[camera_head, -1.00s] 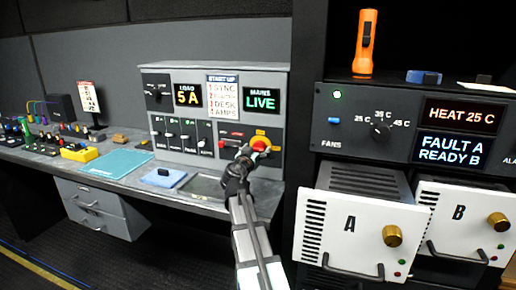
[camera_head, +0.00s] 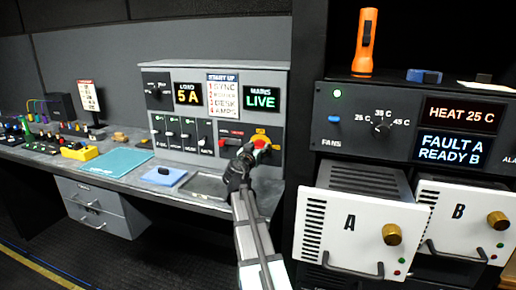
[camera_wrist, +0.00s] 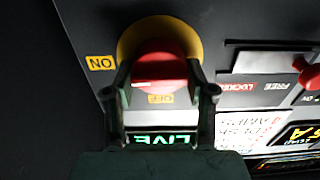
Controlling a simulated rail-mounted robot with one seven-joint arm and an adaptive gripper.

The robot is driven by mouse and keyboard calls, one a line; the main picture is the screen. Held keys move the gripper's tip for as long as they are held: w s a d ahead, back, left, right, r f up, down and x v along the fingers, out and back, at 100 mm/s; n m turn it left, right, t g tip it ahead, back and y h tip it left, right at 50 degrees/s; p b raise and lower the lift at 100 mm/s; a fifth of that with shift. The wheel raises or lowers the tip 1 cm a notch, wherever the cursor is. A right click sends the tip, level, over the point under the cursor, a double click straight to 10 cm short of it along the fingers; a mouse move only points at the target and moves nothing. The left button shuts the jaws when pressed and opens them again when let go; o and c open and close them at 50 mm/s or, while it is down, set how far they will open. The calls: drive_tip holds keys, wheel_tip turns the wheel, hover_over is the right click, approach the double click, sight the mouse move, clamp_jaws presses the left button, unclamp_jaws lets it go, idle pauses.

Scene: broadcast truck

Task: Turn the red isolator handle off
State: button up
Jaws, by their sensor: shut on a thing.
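The red isolator handle (camera_head: 261,143) is on its yellow backing at the lower right of the grey desk panel (camera_head: 215,75). My gripper (camera_head: 246,154) is at the handle from the front. In the wrist view, which is turned over, my gripper (camera_wrist: 160,78) has one finger on each side of the red handle (camera_wrist: 158,62) and is shut on it. The yellow disc (camera_wrist: 158,28) shows behind it. An ON label (camera_wrist: 102,63) is left of the handle and an OFF label (camera_wrist: 160,98) is below it, between the fingers. The mains display (camera_head: 262,99) reads LIVE.
A LOCKED/FREE slider with a red knob (camera_wrist: 308,73) is beside the handle. Panel switches (camera_head: 186,135) are further left. A shallow tray (camera_head: 206,186) and blue pad (camera_head: 163,177) lie on the desk below. The rack with module A (camera_head: 355,225) stands close on the right.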

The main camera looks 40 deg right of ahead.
drive_tip(key=n+b, duration=0.1)
drive_tip(key=n, duration=0.3)
drive_tip(key=shift+w+b, duration=0.1)
drive_tip(key=shift+b, duration=0.25)
drive_tip(key=n, duration=0.4)
drive_tip(key=shift+w+n, duration=0.1)
drive_tip(key=shift+n, duration=0.3)
drive_tip(key=n+p, duration=0.1)
drive_tip(key=n, duration=0.4)
drive_tip(key=shift+a+p, duration=0.1)
drive_tip(key=shift+p, duration=0.25)
drive_tip(key=shift+w+f+n+p, duration=0.15)
drive_tip(key=shift+n+p, duration=0.55)
drive_tip(key=shift+n, duration=1.3)
drive_tip(key=o, duration=1.1)
drive_tip(key=shift+o, duration=0.2)
drive_tip(key=shift+f, duration=0.1)
